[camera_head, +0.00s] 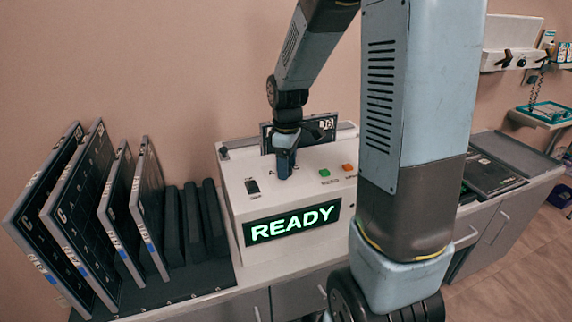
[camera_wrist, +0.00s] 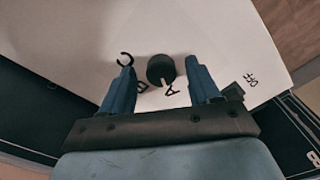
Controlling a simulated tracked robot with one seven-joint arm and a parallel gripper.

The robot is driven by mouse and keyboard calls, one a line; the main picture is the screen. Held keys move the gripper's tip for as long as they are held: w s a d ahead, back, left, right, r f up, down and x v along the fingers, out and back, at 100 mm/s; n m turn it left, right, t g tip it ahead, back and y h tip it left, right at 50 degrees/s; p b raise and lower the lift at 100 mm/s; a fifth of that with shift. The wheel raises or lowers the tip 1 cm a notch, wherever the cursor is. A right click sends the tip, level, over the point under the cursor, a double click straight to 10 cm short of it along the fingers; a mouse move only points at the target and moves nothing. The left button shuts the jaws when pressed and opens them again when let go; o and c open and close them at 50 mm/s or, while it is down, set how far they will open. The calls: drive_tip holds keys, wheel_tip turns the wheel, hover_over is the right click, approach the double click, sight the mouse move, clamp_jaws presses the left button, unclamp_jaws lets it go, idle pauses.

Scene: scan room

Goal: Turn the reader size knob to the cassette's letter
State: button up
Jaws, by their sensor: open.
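The reader (camera_head: 235,185) is a white box whose front display (camera_head: 295,224) reads READY in green. A dark cassette (camera_head: 312,130) with a pale label stands upright at its back; its letter is too small to read. In the wrist view the black round size knob (camera_wrist: 160,68) sits on the white top, with letters C (camera_wrist: 125,59), B (camera_wrist: 142,87) and A (camera_wrist: 171,91) around it. A pale mark on the knob is beside the A. My gripper (camera_wrist: 158,78) is open, one blue finger each side of the knob, apparently not touching. In the head view my gripper (camera_head: 285,165) hides the knob.
A rack (camera_head: 195,290) of several upright cassettes and dark slabs stands left of the reader. A black switch (camera_head: 252,186), a green button (camera_head: 324,172) and an orange button (camera_head: 348,167) are on the reader. A dark flat panel (camera_head: 490,175) lies at right.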

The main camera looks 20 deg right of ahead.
wheel_tip(320, 180, up, 14)
drive_tip(key=shift+f, duration=0.15)
idle(0.6)
idle(0.3)
drive_tip(key=s+r+m+t, duration=0.2)
drive_tip(key=s+m, duration=0.3)
drive_tip(key=s, duration=0.4)
drive_tip(key=s+r+m+t, duration=0.3)
drive_tip(key=s+m, duration=0.2)
drive_tip(key=s, duration=0.5)
drive_tip(key=shift+s+a+t, duration=0.2)
drive_tip(key=shift+s+t, duration=0.05)
drive_tip(key=shift+t, duration=0.05)
drive_tip(key=shift+c, duration=0.4)
